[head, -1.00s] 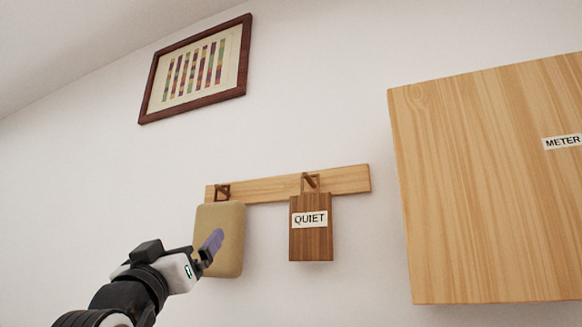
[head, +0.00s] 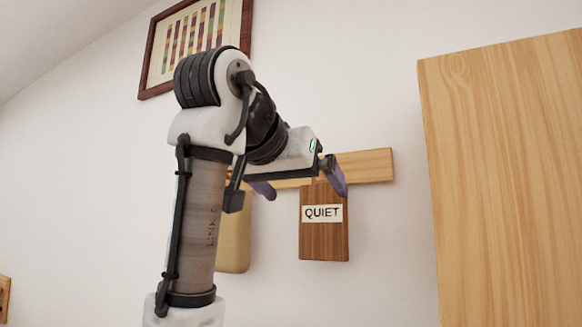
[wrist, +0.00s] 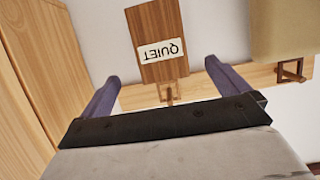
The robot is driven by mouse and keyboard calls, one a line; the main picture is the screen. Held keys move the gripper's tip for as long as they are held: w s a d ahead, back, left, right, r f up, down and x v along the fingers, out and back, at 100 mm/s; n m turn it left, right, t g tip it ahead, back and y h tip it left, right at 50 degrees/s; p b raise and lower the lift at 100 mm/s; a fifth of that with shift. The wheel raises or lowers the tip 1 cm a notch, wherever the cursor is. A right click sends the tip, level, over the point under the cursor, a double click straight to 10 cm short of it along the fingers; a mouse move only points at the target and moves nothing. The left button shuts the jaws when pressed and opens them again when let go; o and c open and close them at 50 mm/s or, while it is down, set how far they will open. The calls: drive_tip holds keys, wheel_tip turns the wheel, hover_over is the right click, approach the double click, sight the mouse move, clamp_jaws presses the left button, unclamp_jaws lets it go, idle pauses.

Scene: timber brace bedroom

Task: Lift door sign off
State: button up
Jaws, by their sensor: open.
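The door sign (head: 324,240), a dark wooden board with a white QUIET label, hangs against the wall from a hook on the pale wooden rail (head: 372,166). In the wrist view the sign (wrist: 158,72) appears upside down, and its hook (wrist: 168,92) shows between my fingers. My gripper (head: 308,194) is open and empty, with its fingers spread at the height of the sign's top. The wrist view shows the gripper (wrist: 162,72) with one finger toward either side of the sign. My gripper hides the sign's hook in the head view.
A beige padded item (head: 236,245) hangs left of the sign, partly behind my arm. A large wooden cabinet (head: 505,180) stands out at the right. A framed striped picture (head: 160,60) is on the wall above. Bare wall lies below the sign.

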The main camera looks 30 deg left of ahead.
sight(321, 205)
drive_tip(key=p+x, duration=0.2)
drive_tip(key=x, duration=0.8)
drive_tip(key=c, duration=0.9)
drive_tip(key=shift+r, duration=0.45)
drive_tip(key=shift+r, duration=0.35)
drive_tip(key=s+b, duration=0.1)
drive_tip(key=s, duration=0.8)
drive_tip(key=shift+a+r, duration=0.2)
drive_tip(key=shift+r, duration=0.25)
idle(0.5)
idle(0.4)
